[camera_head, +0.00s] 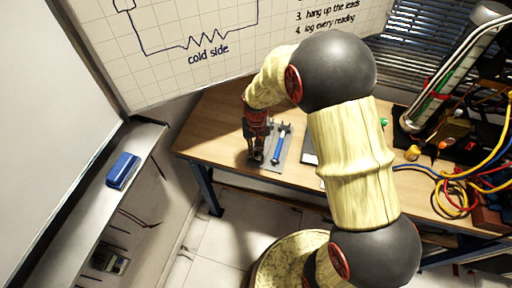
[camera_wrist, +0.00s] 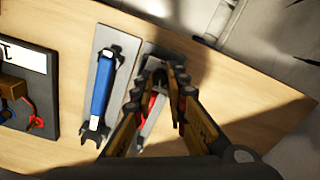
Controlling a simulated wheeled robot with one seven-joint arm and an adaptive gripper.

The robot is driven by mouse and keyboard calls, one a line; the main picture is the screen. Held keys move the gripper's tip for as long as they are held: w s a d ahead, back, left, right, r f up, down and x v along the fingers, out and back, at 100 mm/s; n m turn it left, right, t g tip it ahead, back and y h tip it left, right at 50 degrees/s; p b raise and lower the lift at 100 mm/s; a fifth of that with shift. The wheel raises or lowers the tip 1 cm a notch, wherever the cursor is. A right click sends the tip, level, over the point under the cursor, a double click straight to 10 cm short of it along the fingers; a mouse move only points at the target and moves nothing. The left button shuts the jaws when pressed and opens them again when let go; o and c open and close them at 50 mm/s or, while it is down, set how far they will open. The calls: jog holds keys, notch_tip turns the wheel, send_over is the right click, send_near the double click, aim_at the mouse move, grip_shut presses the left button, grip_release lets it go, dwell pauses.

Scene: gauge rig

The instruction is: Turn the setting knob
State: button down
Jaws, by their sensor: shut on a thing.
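My gripper (camera_head: 256,158) is low over the left part of the wooden bench. In the wrist view, my gripper (camera_wrist: 158,84) has its fingers closed around a spanner-like tool with a red handle (camera_wrist: 152,106) and a pale metal end. The fingers hide much of this tool, and I cannot tell whether it is clear of the grey plate under it. A blue-handled tool (camera_wrist: 101,88) lies beside it on a grey plate; it also shows in the head view (camera_head: 279,147). I cannot pick out the setting knob in either view.
A dark board (camera_wrist: 28,95) with a white label and red wire lies left in the wrist view. In the head view, yellow, blue and red cables (camera_head: 460,190) clutter the bench's right. A tilted tube stand (camera_head: 445,80) rises there. A blue eraser (camera_head: 123,170) rests on the left ledge.

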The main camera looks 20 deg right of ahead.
aim_at(256, 152)
jog(key=shift+m+p, duration=0.45)
jog(key=shift+m, duration=0.75)
jog(key=c, duration=1.7)
grip_release()
jog(key=shift+c, duration=0.2)
jog(key=shift+r, duration=0.1)
notch_tip(256, 152, up, 12)
